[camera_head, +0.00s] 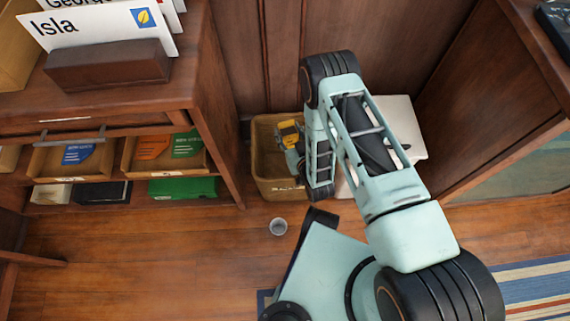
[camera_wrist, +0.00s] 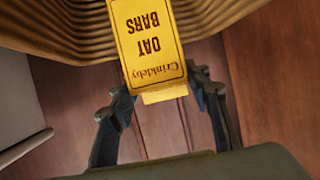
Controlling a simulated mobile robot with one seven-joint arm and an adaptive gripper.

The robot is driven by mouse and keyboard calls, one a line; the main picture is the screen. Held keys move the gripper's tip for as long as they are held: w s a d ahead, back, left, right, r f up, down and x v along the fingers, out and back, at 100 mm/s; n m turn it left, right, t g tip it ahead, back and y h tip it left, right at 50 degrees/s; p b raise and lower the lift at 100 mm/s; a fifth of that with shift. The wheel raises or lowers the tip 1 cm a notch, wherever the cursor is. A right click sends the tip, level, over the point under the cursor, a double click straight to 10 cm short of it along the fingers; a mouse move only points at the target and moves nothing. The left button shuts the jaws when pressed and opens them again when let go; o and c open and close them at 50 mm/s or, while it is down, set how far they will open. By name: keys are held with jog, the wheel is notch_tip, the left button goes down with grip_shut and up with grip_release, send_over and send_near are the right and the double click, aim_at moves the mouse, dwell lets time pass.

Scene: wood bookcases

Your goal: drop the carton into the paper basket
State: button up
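The carton is a yellow box marked "Crinkleby OAT BARS" (camera_wrist: 148,40). In the wrist view its lettering is upside down. My gripper (camera_wrist: 158,85) is shut on it, with one dark finger at each side. In the head view the carton (camera_head: 289,132) shows at the end of my arm, over the opening of the paper basket. The paper basket (camera_head: 266,188) is a tan, ridged bin on the floor by the panelled wall, and its ridged side (camera_wrist: 60,28) fills the top of the wrist view. My arm hides the basket's right part.
A wood bookcase (camera_head: 222,110) with trays and a card holder stands left of the basket. A white box-like object (camera_head: 405,125) is right of it, partly behind my arm. A small round cup (camera_head: 278,226) is on the floor in front.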

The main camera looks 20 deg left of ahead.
jog(key=o, duration=0.5)
jog(key=shift+r, duration=0.1)
notch_tip(320, 180, up, 10)
jog(key=shift+f, duration=0.1)
dwell(0.3)
dwell(0.4)
